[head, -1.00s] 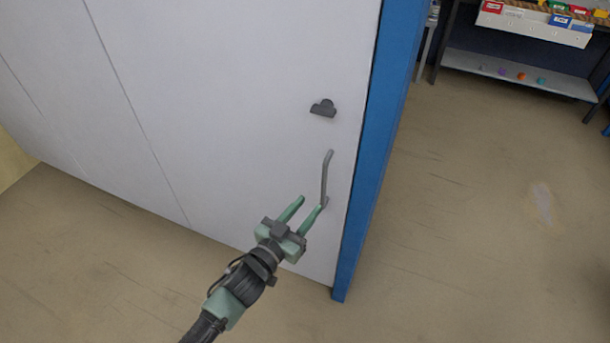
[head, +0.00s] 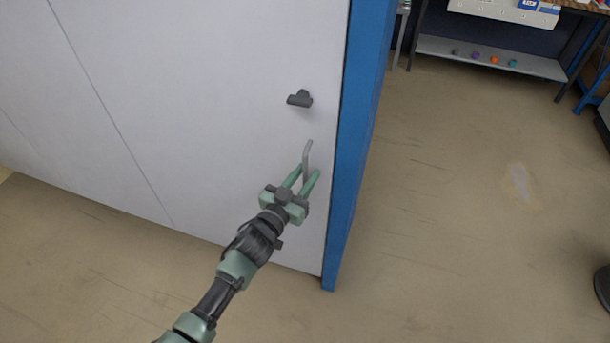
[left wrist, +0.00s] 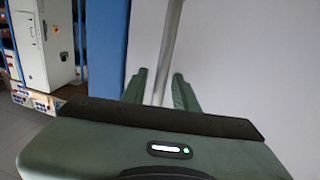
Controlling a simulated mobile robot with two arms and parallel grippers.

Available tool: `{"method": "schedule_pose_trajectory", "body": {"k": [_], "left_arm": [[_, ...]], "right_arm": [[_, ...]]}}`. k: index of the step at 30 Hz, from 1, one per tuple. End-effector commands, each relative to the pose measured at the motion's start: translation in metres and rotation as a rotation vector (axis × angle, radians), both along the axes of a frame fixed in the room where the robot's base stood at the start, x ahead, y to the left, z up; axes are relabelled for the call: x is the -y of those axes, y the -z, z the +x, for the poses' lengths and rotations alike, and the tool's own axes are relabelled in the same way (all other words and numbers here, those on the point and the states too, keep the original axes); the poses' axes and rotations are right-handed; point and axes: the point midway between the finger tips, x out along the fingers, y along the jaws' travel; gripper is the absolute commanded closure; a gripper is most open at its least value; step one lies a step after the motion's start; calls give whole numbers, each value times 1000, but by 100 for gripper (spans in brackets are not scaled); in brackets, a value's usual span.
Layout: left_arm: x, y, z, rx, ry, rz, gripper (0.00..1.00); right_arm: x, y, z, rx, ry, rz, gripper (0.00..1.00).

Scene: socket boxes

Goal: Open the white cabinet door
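The white cabinet door (head: 220,110) fills the left of the head view and looks shut against the blue frame edge (head: 350,150). A grey bar handle (head: 306,160) stands upright near the door's right edge, below a dark grey latch piece (head: 300,99). My left gripper (head: 306,177) is open, with its green fingers at the lower part of the handle. In the left wrist view the handle (left wrist: 168,55) runs down between the two fingers (left wrist: 160,92); I cannot tell if they touch it. My right gripper is not in view.
Open floor (head: 450,210) lies right of the blue frame. A shelf (head: 490,58) with several small coloured items stands at the back right. A dark round object (head: 602,288) shows at the right edge. The left wrist view shows a white cabinet (left wrist: 42,45) at far left.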

Motion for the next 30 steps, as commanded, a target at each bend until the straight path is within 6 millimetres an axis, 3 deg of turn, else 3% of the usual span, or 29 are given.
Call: {"method": "schedule_pose_trajectory", "body": {"k": [1, 3, 30], "left_arm": [[0, 0, 0, 0, 0, 0, 88], [0, 0, 0, 0, 0, 0, 100], [0, 1, 0, -2, 0, 1, 100]], "right_arm": [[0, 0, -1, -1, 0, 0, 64], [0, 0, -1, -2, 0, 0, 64], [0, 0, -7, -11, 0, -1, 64]]}}
